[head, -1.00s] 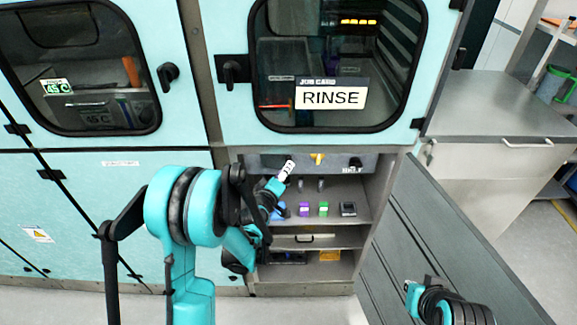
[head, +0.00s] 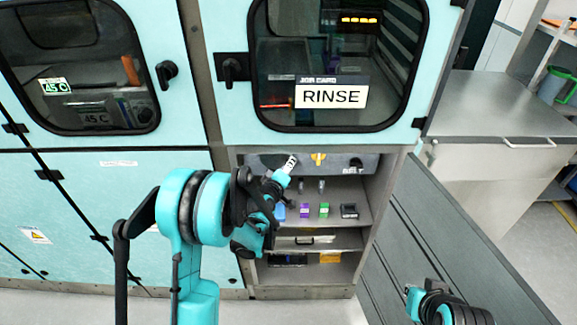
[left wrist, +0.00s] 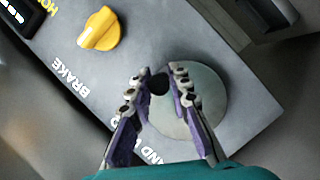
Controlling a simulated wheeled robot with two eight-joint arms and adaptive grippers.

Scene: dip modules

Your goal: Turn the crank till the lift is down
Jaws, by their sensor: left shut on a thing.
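In the left wrist view the crank is a round grey disc (left wrist: 205,100) with a dark knob (left wrist: 159,83) near its edge. My left gripper (left wrist: 160,76) has its two purple-padded fingers closed around that knob. In the head view my left arm reaches the control panel (head: 335,164) under the RINSE window, and the wrist hides the crank. A yellow knob (left wrist: 100,29) beside the word BRAKE is on the same panel. I cannot make out the lift clearly. My right gripper (head: 412,298) is at the lower right, away from the panel; its fingers are not clear.
Shelves below the panel hold small purple (head: 305,210) and green (head: 323,209) blocks and a dark box (head: 349,211). An open grey door (head: 440,245) stands to the right of the shelves. A RINSE card (head: 331,96) is on the window above.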

